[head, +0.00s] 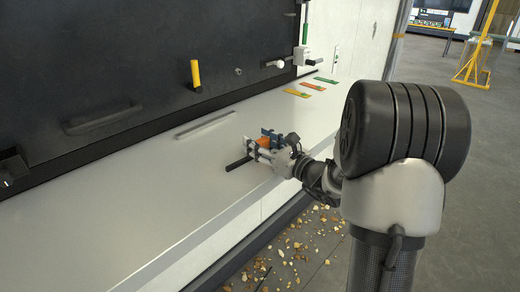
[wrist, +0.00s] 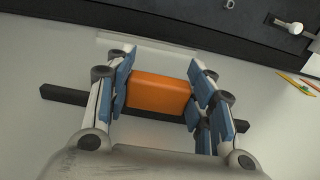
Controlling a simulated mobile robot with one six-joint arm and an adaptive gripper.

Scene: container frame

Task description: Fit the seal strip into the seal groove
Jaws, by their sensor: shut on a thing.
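A black bar, which looks like the seal strip (head: 238,163), shows at the tips of my gripper (head: 259,145) over the grey ledge. In the wrist view the bar (wrist: 65,95) runs across behind the fingers and sticks out on both sides. An orange block (wrist: 158,92) sits between the blue finger pads of my gripper (wrist: 160,78), which is shut on it. The block appears to be the bar's grip, but their join is hidden. A long pale raised piece on the ledge, perhaps the seal groove (head: 205,126), lies beyond the gripper, apart from the bar.
The grey ledge (head: 120,200) is mostly clear. A dark wall panel (head: 110,60) with a yellow handle (head: 195,75) and a dark pull bar (head: 103,120) stands behind it. Several coloured tags (head: 312,86) lie at the far right. Debris (head: 300,245) covers the floor below.

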